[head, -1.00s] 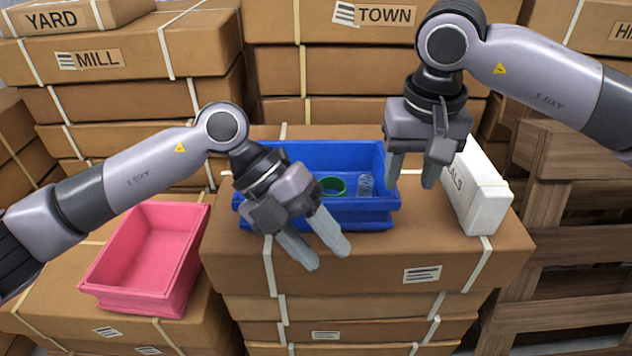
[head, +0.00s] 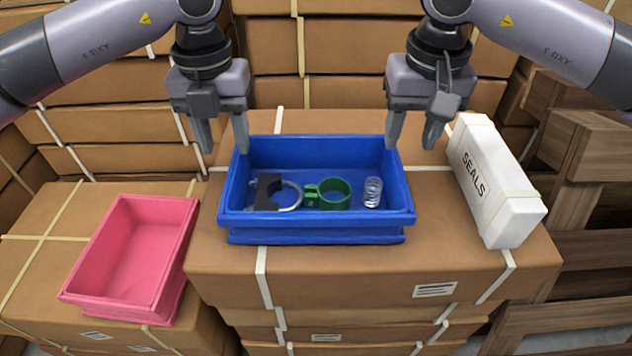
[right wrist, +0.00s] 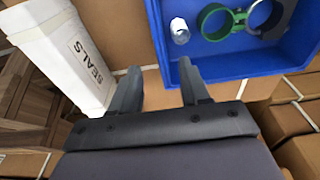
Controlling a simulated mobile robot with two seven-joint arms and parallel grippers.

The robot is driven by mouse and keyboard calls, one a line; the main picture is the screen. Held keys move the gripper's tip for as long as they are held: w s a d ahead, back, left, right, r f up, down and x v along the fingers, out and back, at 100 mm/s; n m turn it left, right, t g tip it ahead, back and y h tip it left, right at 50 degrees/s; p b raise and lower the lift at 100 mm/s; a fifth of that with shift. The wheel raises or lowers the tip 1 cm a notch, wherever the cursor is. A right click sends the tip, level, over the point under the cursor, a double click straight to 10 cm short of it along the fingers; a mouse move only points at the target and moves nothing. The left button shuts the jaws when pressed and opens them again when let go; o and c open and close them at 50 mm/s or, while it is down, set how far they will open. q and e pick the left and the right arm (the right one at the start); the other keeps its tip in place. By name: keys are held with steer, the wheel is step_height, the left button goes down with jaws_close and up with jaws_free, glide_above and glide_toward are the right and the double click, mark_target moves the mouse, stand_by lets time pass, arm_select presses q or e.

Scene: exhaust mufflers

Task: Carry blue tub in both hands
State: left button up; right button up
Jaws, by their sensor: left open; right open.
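The blue tub (head: 316,238) sits on a stack of cardboard boxes in the middle of the head view. In it lie a dark and silver clamp (head: 277,193), a green clamp (head: 328,194) and a clear coil-like cylinder (head: 373,192). My left gripper (head: 224,149) is open and empty at the tub's left wall. My right gripper (head: 412,145) is open and empty at the tub's right wall. In the right wrist view the blue tub (right wrist: 232,68) is close to one fingertip of the right gripper (right wrist: 160,76). I cannot tell whether either gripper touches the tub.
A white box marked SEALS (head: 493,182) stands close to the right of my right gripper. An empty pink tub (head: 132,255) sits on lower boxes at the left. Wooden pallets (head: 578,245) are at the far right. Stacked cardboard boxes (head: 345,45) rise behind.

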mark_target(232, 170)
arm_select(q)
steer(key=shift+s, duration=0.1)
arm_select(e)
steer(key=shift+s, duration=0.1)
arm_select(q)
steer(key=shift+f, duration=3.6)
arm_select(e)
steer(key=shift+w+f, duration=0.25)
steer(key=shift+f, duration=1.55)
steer(key=shift+w+f, duration=0.2)
steer(key=shift+f, duration=1.55)
arm_select(q)
jaws_close()
arm_select(e)
jaws_close()
